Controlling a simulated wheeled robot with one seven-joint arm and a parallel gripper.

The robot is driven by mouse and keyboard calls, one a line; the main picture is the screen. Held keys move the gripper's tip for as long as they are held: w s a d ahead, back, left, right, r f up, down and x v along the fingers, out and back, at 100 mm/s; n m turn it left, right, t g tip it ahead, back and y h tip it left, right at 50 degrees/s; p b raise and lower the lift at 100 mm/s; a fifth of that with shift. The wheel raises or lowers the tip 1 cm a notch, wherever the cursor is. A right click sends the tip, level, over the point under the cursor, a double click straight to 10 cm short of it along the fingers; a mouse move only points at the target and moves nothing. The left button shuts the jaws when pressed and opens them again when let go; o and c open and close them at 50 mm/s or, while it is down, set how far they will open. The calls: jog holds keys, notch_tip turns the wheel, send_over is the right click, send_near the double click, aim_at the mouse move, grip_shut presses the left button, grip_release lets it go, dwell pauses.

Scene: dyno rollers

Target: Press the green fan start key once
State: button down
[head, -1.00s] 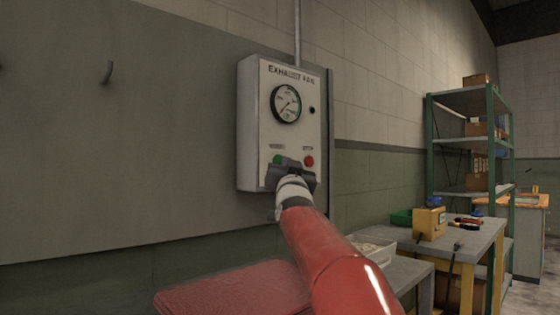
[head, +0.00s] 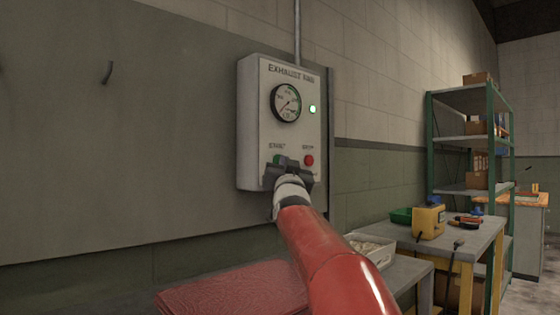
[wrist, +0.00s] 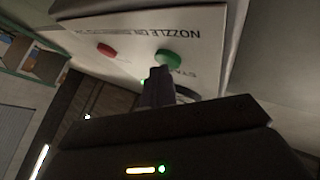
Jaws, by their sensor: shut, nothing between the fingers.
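The exhaust fan box (head: 250,130) hangs on the wall, with a round gauge (head: 287,103) and a small lamp (head: 312,109) that glows green. The green start key (head: 279,159) is at its lower left, partly hidden by my gripper (head: 288,166). The red key (head: 308,160) is to its right. In the wrist view, the green key (wrist: 168,57) is just beyond the tips of my shut, empty gripper (wrist: 159,72). I cannot tell whether they touch. The red key (wrist: 107,49) shows to the left there.
A grey bench (head: 470,244) with a yellow device (head: 429,221) and a green bin (head: 401,215) stands at the right. A green-framed shelf (head: 465,143) is behind it. A red surface (head: 235,288) lies low in front of the wall.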

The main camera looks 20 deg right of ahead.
jog(key=shift+f, duration=0.1)
dwell(0.3)
jog(key=shift+s+d+b, duration=0.25)
jog(key=shift+s+b, duration=0.45)
jog(key=shift+b, duration=0.1)
jog(key=shift+s, duration=0.1)
jog(key=s+b, duration=0.1)
jog(key=s+d+b, duration=0.1)
jog(key=s+b, duration=0.2)
jog(key=b, duration=0.1)
jog(key=shift+s+d, duration=0.25)
jog(key=shift+d, duration=0.1)
dwell(0.4)
